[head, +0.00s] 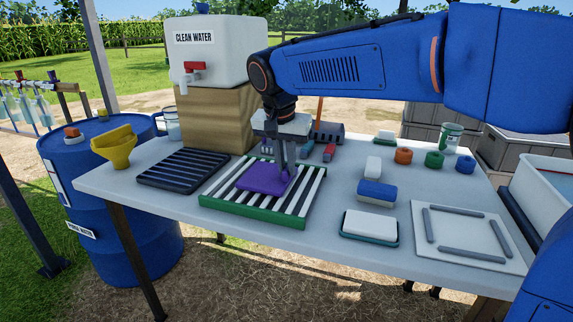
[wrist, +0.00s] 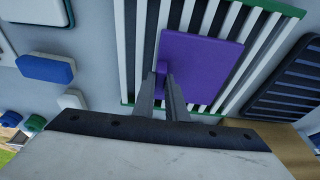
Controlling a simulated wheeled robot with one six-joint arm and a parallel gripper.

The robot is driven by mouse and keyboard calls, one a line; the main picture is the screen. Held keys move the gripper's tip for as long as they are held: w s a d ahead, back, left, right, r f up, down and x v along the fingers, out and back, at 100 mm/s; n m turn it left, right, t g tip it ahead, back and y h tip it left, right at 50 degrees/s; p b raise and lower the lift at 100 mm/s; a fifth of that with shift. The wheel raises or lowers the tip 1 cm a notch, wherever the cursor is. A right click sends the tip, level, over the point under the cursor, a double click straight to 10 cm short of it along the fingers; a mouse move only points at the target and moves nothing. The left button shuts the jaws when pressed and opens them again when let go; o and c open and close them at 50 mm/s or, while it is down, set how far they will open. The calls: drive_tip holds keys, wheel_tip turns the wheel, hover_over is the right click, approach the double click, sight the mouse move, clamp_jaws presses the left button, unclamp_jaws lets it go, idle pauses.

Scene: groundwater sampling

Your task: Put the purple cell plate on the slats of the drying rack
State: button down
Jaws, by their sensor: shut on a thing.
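The purple cell plate (head: 266,179) is a flat purple square over the white slats of the green-framed drying rack (head: 222,208). My gripper (head: 285,170) comes down from above and is shut on the plate at its edge. In the wrist view the fingers (wrist: 166,82) meet at a small purple raised part on the edge of the plate (wrist: 205,62), and the slats of the rack (wrist: 142,50) run beneath it. The plate looks flat and at or just above the slats; I cannot tell whether it touches them.
A dark slatted rack (head: 183,170) lies left of the green one. The clean water tank (head: 215,50) stands behind on a wooden block. To the right are a blue-and-white sponge (head: 376,193), a white block in a green tray (head: 370,225) and a white board with grey bars (head: 468,236).

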drive_tip(key=c, duration=1.8)
unclamp_jaws()
drive_tip(key=shift+f, duration=0.1)
drive_tip(key=shift+o, duration=0.2)
drive_tip(key=v, duration=1.2)
drive_tip(key=shift+s, duration=0.1)
